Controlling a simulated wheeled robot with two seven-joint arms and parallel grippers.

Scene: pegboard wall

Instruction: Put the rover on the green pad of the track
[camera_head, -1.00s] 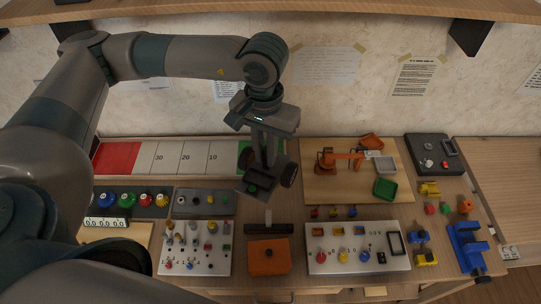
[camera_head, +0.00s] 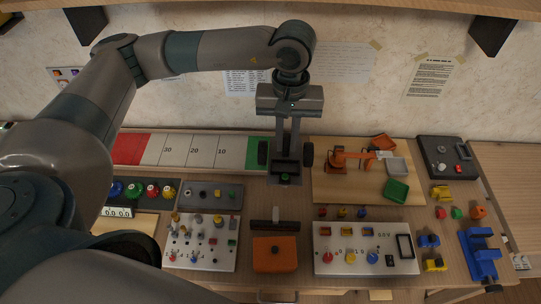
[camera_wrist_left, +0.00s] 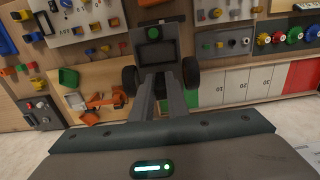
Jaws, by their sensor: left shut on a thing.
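My left gripper (camera_head: 285,150) is shut on the rover (camera_head: 285,179), a dark grey body with black wheels at its sides and a green button. In the left wrist view the rover (camera_wrist_left: 155,50) is between my left fingers (camera_wrist_left: 160,88). The track (camera_head: 200,152) is a long board with a red end, white numbered sections and a green pad (camera_head: 256,147) at its right end. The rover is in front of and just right of the green pad, partly covering it; its height above the bench is hard to tell. The green pad also shows in the left wrist view (camera_wrist_left: 191,98). My right gripper is out of view.
Right of the rover is a wooden board (camera_head: 345,190) with an orange crane (camera_head: 350,158) and a green tray (camera_head: 397,190). A grey switch panel (camera_head: 212,194) lies below the track. An orange box (camera_head: 274,255) and a white control panel (camera_head: 365,262) lie in front.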

